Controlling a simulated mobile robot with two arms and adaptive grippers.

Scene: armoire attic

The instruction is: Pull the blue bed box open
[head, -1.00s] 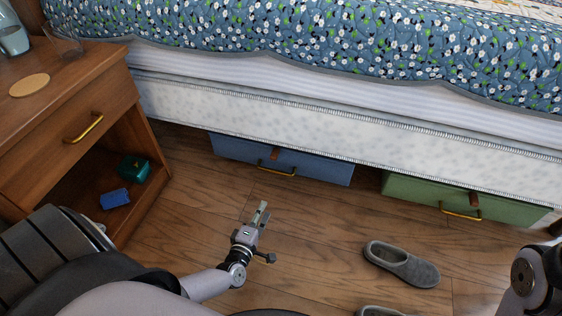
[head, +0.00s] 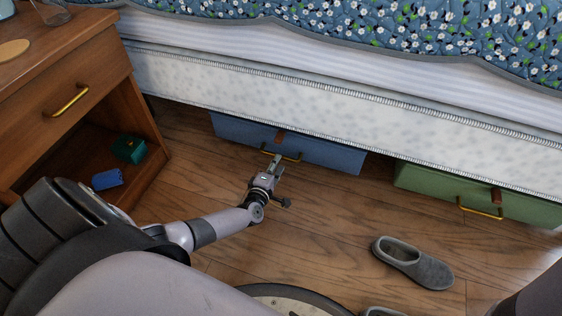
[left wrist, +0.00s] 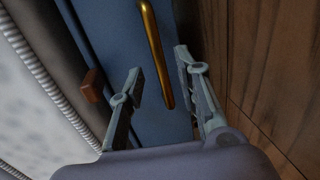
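The blue bed box (head: 322,153) sits under the bed, its front face showing below the mattress base. It has a brass handle (head: 290,157) and a brown leather tab (head: 280,137). My left gripper (head: 273,163) is in front of the handle. In the left wrist view the gripper (left wrist: 160,75) is open, its two fingers apart on either side of the brass handle (left wrist: 153,50). The brown tab (left wrist: 93,85) is left of the fingers there. I cannot tell whether a finger touches the handle. My right gripper is not in view.
A green bed box (head: 440,190) with a brass handle is to the right. A grey slipper (head: 412,263) lies on the wooden floor (head: 330,210), part of another at the bottom edge. A wooden nightstand (head: 60,60) stands left. The floor before the blue box is otherwise clear.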

